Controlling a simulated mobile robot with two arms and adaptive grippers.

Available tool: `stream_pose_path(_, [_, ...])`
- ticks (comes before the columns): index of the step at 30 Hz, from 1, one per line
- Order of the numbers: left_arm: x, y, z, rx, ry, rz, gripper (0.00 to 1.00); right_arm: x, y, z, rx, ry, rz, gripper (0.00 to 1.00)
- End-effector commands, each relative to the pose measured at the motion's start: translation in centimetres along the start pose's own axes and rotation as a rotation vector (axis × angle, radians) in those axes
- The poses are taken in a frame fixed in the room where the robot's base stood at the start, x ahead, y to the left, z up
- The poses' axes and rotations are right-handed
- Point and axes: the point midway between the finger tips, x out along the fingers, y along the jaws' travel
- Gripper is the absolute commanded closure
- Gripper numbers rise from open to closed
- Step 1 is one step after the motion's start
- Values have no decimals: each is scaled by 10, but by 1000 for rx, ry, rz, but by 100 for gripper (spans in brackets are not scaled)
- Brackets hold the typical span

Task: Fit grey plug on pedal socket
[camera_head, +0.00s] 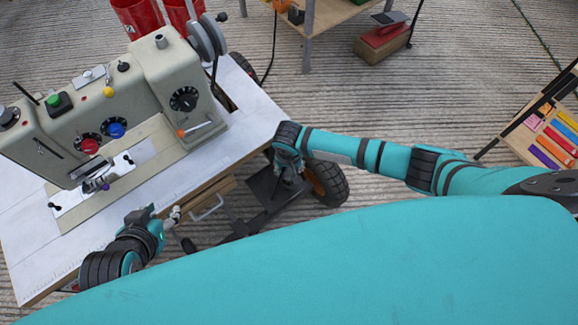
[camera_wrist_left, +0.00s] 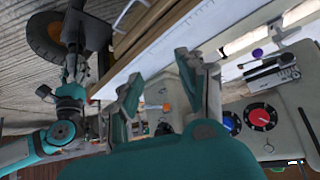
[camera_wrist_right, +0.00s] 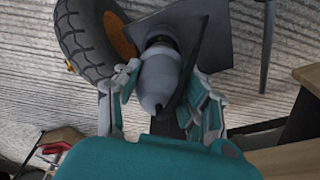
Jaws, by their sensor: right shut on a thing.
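My right gripper (camera_wrist_right: 160,105) is shut on the grey plug (camera_wrist_right: 160,78), a rounded grey piece between its fingers in the right wrist view. The plug's far end is close to the dark pedal plate (camera_wrist_right: 218,25); I cannot tell whether they touch, and the socket is not clearly visible. In the head view the right gripper (camera_head: 290,178) reaches down over the pedal plate (camera_head: 262,188) below the table edge. My left gripper (camera_head: 174,216) is at the table's front edge. Its fingers are apart and empty in the left wrist view (camera_wrist_left: 168,95).
A beige sewing machine (camera_head: 160,85) stands on the white-topped table (camera_head: 235,150). A black wheel with an orange hub (camera_head: 328,184) is beside the pedal, close to the right gripper. A drawer handle (camera_head: 207,208) sticks out under the table edge.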

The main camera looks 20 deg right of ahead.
Motion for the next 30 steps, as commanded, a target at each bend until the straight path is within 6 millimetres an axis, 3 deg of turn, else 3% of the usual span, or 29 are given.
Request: stream_pose_path(30, [4, 2, -21, 3, 107, 5, 60, 15, 0, 1, 0, 0, 0, 95])
